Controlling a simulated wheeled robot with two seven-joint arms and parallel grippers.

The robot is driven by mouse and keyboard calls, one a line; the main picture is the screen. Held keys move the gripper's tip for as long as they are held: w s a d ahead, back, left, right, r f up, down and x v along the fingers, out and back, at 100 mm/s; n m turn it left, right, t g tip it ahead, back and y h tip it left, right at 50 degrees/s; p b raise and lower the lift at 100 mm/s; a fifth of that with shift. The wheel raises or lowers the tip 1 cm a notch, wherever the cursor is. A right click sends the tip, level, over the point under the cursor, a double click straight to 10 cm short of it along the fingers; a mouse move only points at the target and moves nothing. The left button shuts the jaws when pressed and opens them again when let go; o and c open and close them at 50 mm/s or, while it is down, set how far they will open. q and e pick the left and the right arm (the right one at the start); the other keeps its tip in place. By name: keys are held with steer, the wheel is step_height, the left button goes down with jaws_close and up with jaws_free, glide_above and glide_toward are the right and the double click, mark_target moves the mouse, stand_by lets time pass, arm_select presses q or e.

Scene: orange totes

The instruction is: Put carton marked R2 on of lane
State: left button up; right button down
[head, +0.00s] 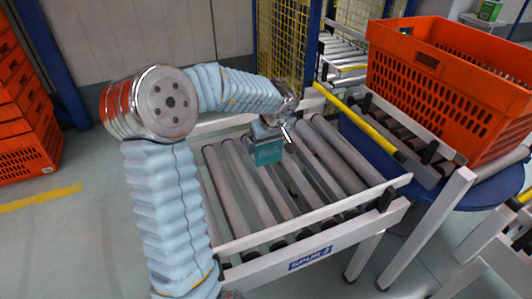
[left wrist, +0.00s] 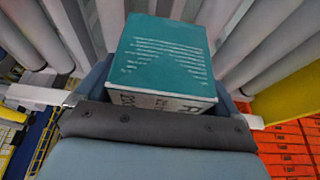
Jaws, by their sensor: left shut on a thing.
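A teal and white carton (head: 267,152) is held by my left gripper (head: 268,130) over the roller lane (head: 240,195) in the head view. In the left wrist view the carton (left wrist: 162,52) shows a teal face with lines of pale print and a white side with dark lettering, partly cut off. The gripper's fingers are shut on the carton. Rollers lie behind it. Whether the carton touches the rollers cannot be told. My right gripper is not in view.
An orange tote (head: 455,85) stands on the right beside a yellow bar (head: 360,122). Stacked orange totes (head: 22,110) stand at the far left. The lane's front rail bears a "SPUR 3" sign (head: 310,258). Rollers around the carton look bare.

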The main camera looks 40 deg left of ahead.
mark_target(266, 151)
arm_select(q)
step_height(266, 151, down, 3)
steer(key=shift+w+f+b, duration=0.1)
steer(key=shift+f+b, duration=0.1)
steer(key=shift+b, duration=0.25)
steer(key=shift+r, duration=0.1)
steer(key=o, duration=0.8)
steer(key=shift+o, duration=0.2)
steer(key=shift+d+r, duration=0.1)
steer(key=shift+r, duration=0.05)
steer(key=p+v, duration=0.3)
steer(key=v, duration=0.8)
steer(key=shift+r, duration=0.35)
